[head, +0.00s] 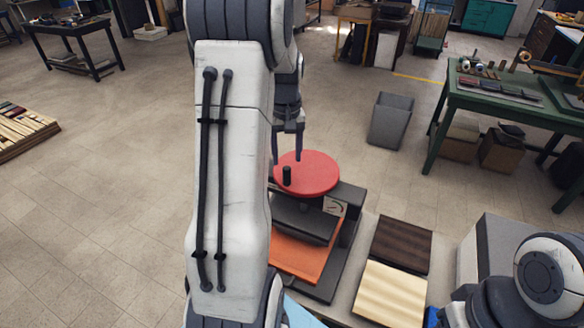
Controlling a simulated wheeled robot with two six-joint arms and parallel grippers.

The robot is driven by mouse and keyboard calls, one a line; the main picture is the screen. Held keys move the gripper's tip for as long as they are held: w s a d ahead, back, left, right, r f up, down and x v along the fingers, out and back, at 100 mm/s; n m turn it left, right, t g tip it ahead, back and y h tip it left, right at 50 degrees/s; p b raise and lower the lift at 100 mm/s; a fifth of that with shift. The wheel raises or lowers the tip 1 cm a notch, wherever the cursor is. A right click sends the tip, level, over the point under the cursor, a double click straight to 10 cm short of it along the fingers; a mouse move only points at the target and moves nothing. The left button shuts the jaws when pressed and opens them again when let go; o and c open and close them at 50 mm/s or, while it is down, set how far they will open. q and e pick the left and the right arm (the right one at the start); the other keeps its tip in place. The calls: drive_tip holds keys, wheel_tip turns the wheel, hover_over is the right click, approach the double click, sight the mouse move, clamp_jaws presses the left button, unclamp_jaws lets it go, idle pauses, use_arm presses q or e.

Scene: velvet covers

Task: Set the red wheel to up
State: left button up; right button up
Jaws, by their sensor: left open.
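The red wheel (316,174) is a flat round disc lying on top of a dark press-like machine (341,235). A short black knob (287,176) stands upright on the wheel, near its left edge. A small pale plate with a dial mark (334,207) sits just below the wheel's front right; its marking is too small to read. My left gripper (287,154) points down with its fingers apart, over the wheel's back left edge, behind the knob. I cannot tell whether it touches the wheel. My left arm hides the machine's left side. My right gripper is out of the picture.
An orange board (298,258) lies on the machine's lower part. A dark brown panel (401,246) and a cream panel (391,294) lie to its right. A grey bin (389,121) stands on the floor behind. A green workbench (500,104) stands at right.

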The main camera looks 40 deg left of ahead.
sight(287, 168)
use_arm(q)
wheel_tip(287, 168, down, 6)
drive_tip(key=shift+r+p, duration=0.1)
drive_tip(key=shift+p, duration=0.45)
clamp_jaws()
drive_tip(key=shift+r, duration=0.1)
idle(0.9)
